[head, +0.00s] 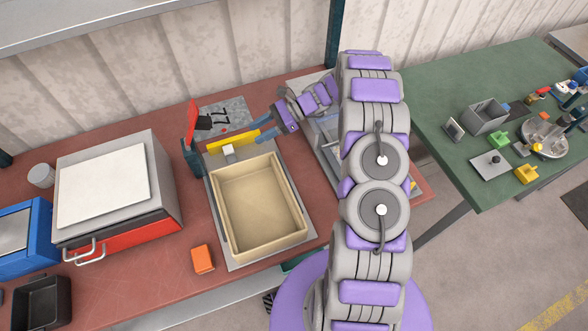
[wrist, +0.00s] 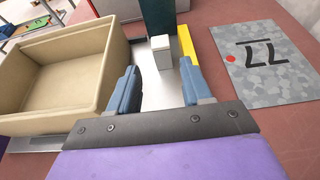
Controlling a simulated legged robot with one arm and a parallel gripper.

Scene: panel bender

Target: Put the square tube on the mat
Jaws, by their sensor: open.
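The square tube (head: 228,152) is a short, pale, square-sided piece. It stands on the grey metal plate behind the beige bin, beside a yellow bar. In the wrist view the tube (wrist: 161,52) shows ahead of my fingertips, lined up with the gap between them. My gripper (head: 259,131) has blue fingers, is open and empty, and is apart from the tube, to its right in the head view. The gripper also shows in the wrist view (wrist: 158,72). The mat (head: 229,112) is speckled grey with black marks. It lies flat behind the yellow bar; in the wrist view the mat (wrist: 262,68) also shows a red dot.
The beige bin (head: 218,208) is empty and close to the tube. A dark teal post (head: 193,158) with a red lever (head: 192,122) stands left of the tube. The yellow bar (head: 222,145) lies between tube and mat. An orange block (head: 202,259) lies in front.

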